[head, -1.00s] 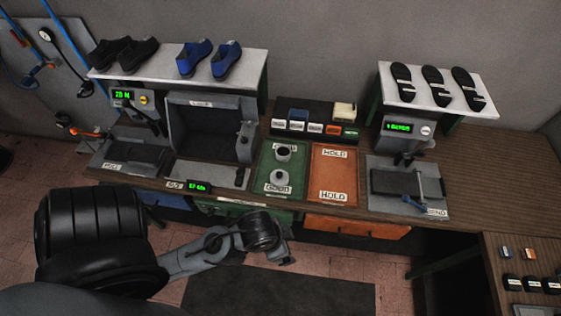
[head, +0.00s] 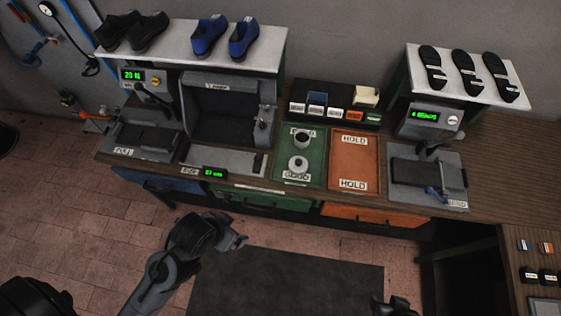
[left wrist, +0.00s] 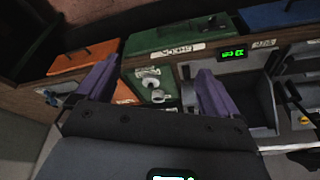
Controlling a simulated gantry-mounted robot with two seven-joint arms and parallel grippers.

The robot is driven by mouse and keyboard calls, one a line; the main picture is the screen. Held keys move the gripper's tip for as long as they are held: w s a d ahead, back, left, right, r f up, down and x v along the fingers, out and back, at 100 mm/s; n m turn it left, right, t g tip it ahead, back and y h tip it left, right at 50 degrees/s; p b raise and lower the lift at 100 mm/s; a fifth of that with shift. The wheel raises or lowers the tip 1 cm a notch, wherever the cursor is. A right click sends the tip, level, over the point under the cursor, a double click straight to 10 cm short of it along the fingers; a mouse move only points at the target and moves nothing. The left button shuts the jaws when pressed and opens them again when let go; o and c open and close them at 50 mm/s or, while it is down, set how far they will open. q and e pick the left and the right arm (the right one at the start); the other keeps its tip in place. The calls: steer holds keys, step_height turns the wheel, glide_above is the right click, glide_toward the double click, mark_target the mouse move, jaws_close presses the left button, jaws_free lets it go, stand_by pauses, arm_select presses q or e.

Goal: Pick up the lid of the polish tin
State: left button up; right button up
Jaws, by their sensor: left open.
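I cannot clearly make out a polish tin or its lid. Two small pale round pieces stand on the green GOOD mat (head: 313,172): one with a dark top (head: 304,138) at the back, one with a small knob (head: 298,164) in front. They also show between my fingers in the left wrist view (left wrist: 158,96). My left gripper (head: 240,241) is in front of the bench, over the floor, apart from everything. In the left wrist view its purple fingers (left wrist: 158,70) are spread and empty. Part of my right gripper (head: 397,306) shows at the bottom edge; its fingers are unclear.
An orange HOLD mat (head: 353,163) lies right of the green one, before a rack of small boxes (head: 326,112). Presses flank the mats. Shoes and soles sit on raised white shelves. A side table (head: 516,268) at right holds several small items. Drawers front the bench.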

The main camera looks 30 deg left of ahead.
arm_select(q)
steer(key=shift+w+d+r, duration=0.1)
steer(key=shift+w+d, duration=0.05)
steer(key=shift+c, duration=0.3)
steer(key=c, duration=0.5)
steer(key=shift+c, duration=0.2)
